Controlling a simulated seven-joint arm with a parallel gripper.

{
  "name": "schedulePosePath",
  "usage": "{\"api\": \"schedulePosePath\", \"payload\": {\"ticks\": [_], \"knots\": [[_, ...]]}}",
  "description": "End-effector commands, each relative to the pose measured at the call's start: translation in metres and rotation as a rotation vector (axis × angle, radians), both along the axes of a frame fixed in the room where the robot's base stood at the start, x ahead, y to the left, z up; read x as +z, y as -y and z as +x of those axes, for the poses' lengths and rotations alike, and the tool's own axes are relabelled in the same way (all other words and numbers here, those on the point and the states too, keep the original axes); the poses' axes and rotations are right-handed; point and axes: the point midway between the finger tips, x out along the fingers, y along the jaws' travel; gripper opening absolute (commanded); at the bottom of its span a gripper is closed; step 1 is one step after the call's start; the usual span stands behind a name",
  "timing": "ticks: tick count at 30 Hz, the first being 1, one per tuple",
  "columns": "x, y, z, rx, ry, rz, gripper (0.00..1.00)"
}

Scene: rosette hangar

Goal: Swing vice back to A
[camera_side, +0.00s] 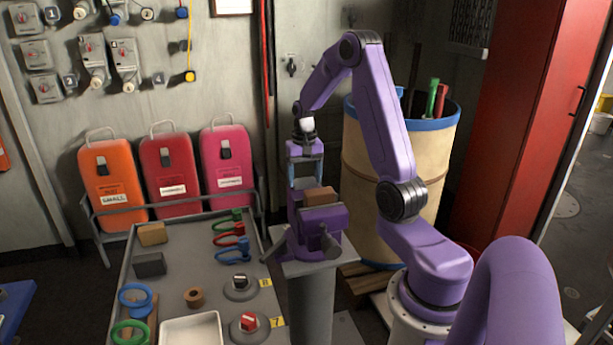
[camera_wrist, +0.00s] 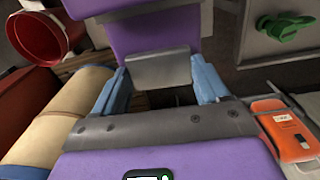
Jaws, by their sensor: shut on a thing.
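The purple vice (camera_side: 322,222) stands on a grey pedestal (camera_side: 312,300) in the side view, with a brown block (camera_side: 320,197) at its top. My gripper (camera_side: 306,186) points down at the vice from above, its light blue fingers at the vice's left upper part. In the wrist view the purple vice (camera_wrist: 150,32) lies ahead, and the fingers of my gripper (camera_wrist: 160,66) are on either side of its grey plate. The gripper is shut on the vice. The exact contact is partly hidden. I cannot make out a mark A in either view.
A grey table (camera_side: 180,262) left of the pedestal carries shackles, blocks, rings, a white tray (camera_side: 190,330) and knobs tagged 6 and 7. A large tan drum (camera_side: 430,150) stands close behind my arm. Orange, red and pink cases (camera_side: 226,155) stand against the wall.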

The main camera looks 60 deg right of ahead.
Motion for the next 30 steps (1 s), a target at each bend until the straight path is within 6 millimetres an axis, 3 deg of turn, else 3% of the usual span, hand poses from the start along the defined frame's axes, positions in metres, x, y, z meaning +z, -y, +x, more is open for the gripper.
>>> {"api": "schedulePosePath", "payload": {"ticks": [19,20,21,22,30], "knots": [[0.0016,-0.0009,0.0030,0.030,0.005,-0.004,0.20],[0.0016,-0.0010,0.0031,0.030,0.006,-0.004,0.81],[0.0015,-0.0009,0.0030,0.030,0.005,-0.004,0.94],[0.0014,-0.0010,0.0029,0.030,0.005,-0.004,1.00],[0.0025,-0.0011,0.0024,0.028,0.003,-0.002,1.00]]}}
